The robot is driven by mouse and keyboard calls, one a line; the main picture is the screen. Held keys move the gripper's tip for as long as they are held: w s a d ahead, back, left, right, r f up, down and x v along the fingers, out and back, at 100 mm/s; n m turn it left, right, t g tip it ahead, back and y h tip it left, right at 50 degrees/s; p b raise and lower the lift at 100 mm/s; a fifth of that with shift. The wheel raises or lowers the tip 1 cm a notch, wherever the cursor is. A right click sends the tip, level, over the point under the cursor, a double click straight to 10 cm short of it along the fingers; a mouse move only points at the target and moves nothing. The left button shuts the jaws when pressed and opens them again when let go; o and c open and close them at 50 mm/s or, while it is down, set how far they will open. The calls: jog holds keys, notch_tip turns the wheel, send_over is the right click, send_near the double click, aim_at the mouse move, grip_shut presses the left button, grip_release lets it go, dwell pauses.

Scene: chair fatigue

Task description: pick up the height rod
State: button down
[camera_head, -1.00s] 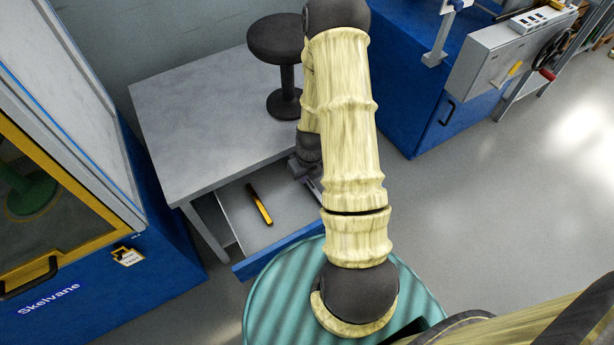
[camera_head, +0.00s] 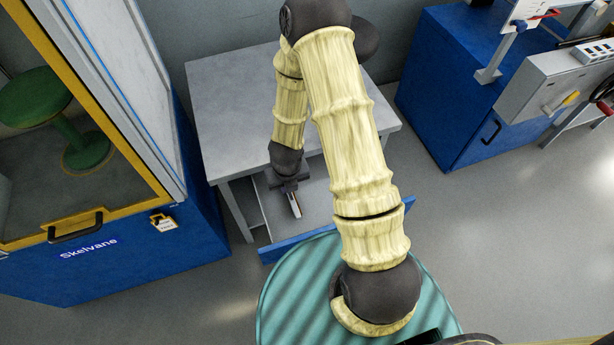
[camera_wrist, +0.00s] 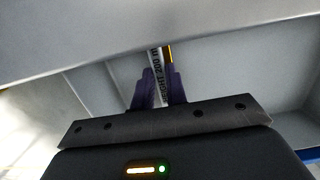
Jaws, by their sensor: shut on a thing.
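The height rod (camera_head: 295,207) is a short slim bar in the open drawer (camera_head: 324,205) under the grey table. In the head view a pale face and an orange edge show. In the wrist view the rod (camera_wrist: 155,62) has a pale face with black lettering that reads "HEIGHT 200", with a yellow strip beside it. My gripper (camera_head: 290,190) is over the drawer and shut on the rod. In the wrist view the two dark fingers (camera_wrist: 158,92) stand on either side of it. I cannot tell whether the rod still touches the drawer floor.
The drawer's blue front (camera_head: 335,232) stands out towards me, below the grey tabletop (camera_head: 225,95). A blue cabinet with a yellow-framed window (camera_head: 130,255) is close on the left. A blue machine (camera_head: 440,90) stands on the right. Grey floor (camera_head: 500,230) is clear at the right.

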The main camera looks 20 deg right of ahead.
jog(key=shift+a, duration=0.5)
